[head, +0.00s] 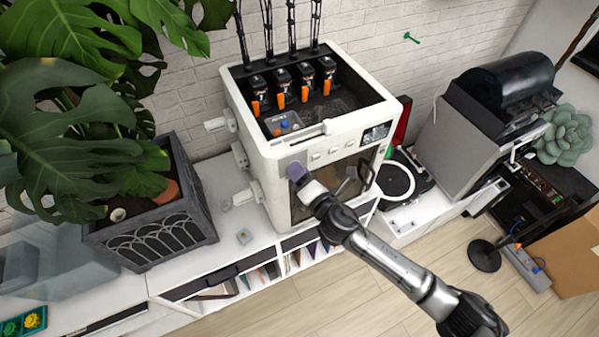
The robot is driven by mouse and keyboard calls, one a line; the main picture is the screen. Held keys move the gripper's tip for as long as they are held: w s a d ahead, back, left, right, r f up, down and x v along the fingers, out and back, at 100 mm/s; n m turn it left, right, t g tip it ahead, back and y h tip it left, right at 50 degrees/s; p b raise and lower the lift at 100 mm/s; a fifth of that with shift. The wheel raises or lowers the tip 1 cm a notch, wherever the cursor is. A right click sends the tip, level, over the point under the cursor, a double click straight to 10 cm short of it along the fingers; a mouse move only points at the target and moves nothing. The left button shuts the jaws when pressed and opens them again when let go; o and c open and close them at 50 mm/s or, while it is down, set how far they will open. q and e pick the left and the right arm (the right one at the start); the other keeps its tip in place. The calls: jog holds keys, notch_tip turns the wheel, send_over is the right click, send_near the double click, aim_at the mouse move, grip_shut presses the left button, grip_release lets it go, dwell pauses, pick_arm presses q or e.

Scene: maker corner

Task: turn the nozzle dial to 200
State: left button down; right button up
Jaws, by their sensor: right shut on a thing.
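The white 3D printer (282,150) stands on the white cabinet. A small dark screen (376,133) and a row of pale controls (333,151) run along the top of its front face. My right gripper (298,174) reaches in from the lower right to the left end of this row. It is shut at the front face, on what appears to be the nozzle dial. The dial is mostly hidden by the fingers, and its pointer and numbers cannot be read. My left gripper is not in view.
A dark planter (150,240) with large leaves stands left of the printer. A turntable (400,185) stands to its right, beside a grey cabinet-like machine (455,135).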

jog(key=shift+f+m+t+b, duration=0.1)
jog(key=shift+m+t+b, duration=0.3)
jog(key=shift+m, duration=2.95)
jog(key=shift+f+m+t+b, duration=0.1)
jog(key=shift+m+t+b, duration=0.25)
jog(key=shift+m, duration=3.3)
jog(key=o, duration=0.9)
jog(key=shift+r, duration=0.1)
